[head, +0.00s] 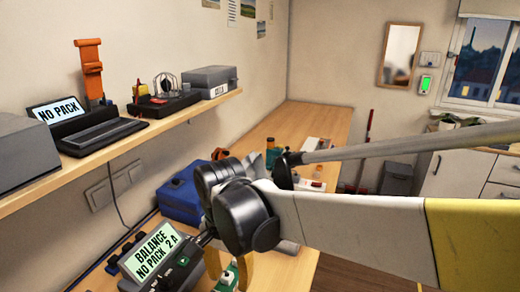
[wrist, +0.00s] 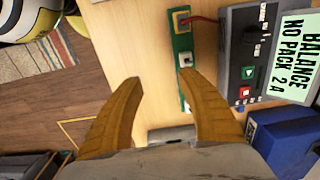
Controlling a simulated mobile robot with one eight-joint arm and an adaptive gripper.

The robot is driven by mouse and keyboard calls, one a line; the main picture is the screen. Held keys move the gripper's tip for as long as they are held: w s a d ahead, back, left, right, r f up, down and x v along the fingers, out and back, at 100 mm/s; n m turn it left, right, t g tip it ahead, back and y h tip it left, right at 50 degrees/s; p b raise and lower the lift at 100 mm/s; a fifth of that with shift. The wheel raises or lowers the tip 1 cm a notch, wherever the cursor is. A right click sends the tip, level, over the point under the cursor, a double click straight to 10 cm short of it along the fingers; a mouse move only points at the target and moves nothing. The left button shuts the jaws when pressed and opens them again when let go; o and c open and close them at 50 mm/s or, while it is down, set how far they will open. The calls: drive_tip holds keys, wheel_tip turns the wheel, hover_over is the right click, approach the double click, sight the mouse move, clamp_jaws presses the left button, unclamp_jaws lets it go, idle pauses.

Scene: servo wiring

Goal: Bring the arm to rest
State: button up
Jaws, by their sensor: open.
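My gripper (wrist: 182,100) shows in the wrist view as two orange-brown fingers, spread apart with nothing between them but bare table. It is above the wooden workbench (wrist: 152,82). In the head view my arm reaches in from the right. Its wrist hangs over the near part of the bench, and the fingers are partly hidden at the bottom edge. A green circuit strip (wrist: 182,55) with a red lead lies on the bench just beyond the fingertips. I cannot tell the gap between them.
A charger reading "BALANCE NO PACK 2 A" (head: 158,258) stands close by. A blue case (head: 181,195) sits on the bench behind my wrist. A wall shelf (head: 187,113) holds a "NO PACK" device (head: 57,108) and boxes. Floor (wrist: 35,95) shows left of the bench in the wrist view.

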drive_tip(key=s+d+r+n+t, duration=0.1)
drive_tip(key=s+d+n+t, duration=0.1)
drive_tip(key=d, duration=1.1)
drive_tip(key=s+d+r+n+t, duration=0.2)
drive_tip(key=d+t, duration=0.3)
drive_tip(key=d, duration=0.7)
drive_tip(key=shift+s+d, duration=0.35)
drive_tip(key=shift+s, duration=0.5)
drive_tip(key=shift+r, duration=0.1)
